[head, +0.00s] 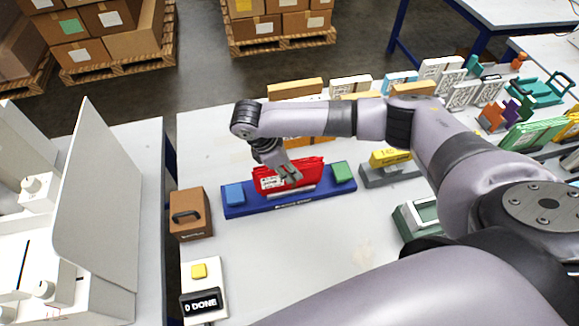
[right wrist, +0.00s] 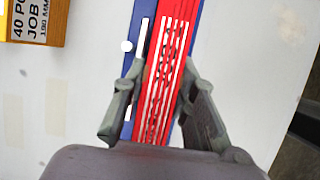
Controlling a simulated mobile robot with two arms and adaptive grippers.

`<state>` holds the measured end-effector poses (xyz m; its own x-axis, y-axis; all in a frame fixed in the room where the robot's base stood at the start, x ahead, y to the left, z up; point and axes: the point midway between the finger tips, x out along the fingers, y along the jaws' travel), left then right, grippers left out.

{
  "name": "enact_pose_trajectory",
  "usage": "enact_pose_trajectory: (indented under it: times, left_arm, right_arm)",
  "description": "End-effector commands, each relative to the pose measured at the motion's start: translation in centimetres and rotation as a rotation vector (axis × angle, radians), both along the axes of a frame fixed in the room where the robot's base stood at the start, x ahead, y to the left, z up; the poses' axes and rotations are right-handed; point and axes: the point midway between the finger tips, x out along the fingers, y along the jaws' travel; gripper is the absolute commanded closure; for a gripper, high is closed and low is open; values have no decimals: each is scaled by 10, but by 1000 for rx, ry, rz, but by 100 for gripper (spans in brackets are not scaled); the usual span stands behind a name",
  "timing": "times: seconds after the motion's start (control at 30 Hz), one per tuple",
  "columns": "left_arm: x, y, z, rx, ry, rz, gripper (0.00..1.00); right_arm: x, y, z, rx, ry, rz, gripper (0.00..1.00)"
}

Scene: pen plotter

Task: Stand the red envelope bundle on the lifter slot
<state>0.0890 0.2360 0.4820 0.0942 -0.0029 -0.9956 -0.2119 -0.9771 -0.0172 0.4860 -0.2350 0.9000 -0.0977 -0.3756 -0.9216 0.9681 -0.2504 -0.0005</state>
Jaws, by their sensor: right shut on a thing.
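The red envelope bundle (head: 271,179) stands on edge at the middle of the blue lifter base (head: 240,208), leaning slightly. My right gripper (head: 285,178) reaches down onto the bundle from above and is shut on it. In the right wrist view the bundle (right wrist: 170,60) lies between the two fingers (right wrist: 158,110), with the blue base (right wrist: 137,65) showing along its sides. The slot itself is mostly hidden by the bundle, and I cannot tell whether the bundle is fully seated. My left gripper is not in view.
A blue block (head: 235,194) and a green block (head: 342,172) sit at the base's ends. A brown box (head: 189,214) stands to its left, and a "0 DONE" counter (head: 201,302) with a yellow button stands in front. Bundles line the back right. The table's front middle is clear.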

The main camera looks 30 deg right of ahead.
Motion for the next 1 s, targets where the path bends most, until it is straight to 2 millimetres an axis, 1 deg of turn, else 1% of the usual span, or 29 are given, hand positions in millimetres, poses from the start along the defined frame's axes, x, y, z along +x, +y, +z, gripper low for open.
enact_pose_trajectory:
  times: [0.17, 0.2, 0.47, 0.73, 0.83, 0.93, 1.0]
  left_arm:
    - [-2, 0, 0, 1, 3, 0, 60]
    - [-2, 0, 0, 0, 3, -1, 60]
    - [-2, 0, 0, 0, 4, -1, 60]
    - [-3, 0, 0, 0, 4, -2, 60]
    - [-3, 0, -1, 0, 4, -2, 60]
    - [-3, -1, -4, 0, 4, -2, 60]
    - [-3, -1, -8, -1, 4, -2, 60]
  right_arm:
    - [0, 0, -2, 0, 1, 0, 100]
    - [0, 0, -2, 0, 1, 0, 71]
    - [0, 0, -2, 0, 1, 0, 54]
    - [0, 0, -2, 0, 0, 0, 54]
    - [1, 1, 2, 1, -1, 0, 54]
    - [2, 6, 12, 3, -2, 0, 54]
    - [4, 11, 23, 3, -4, 1, 54]
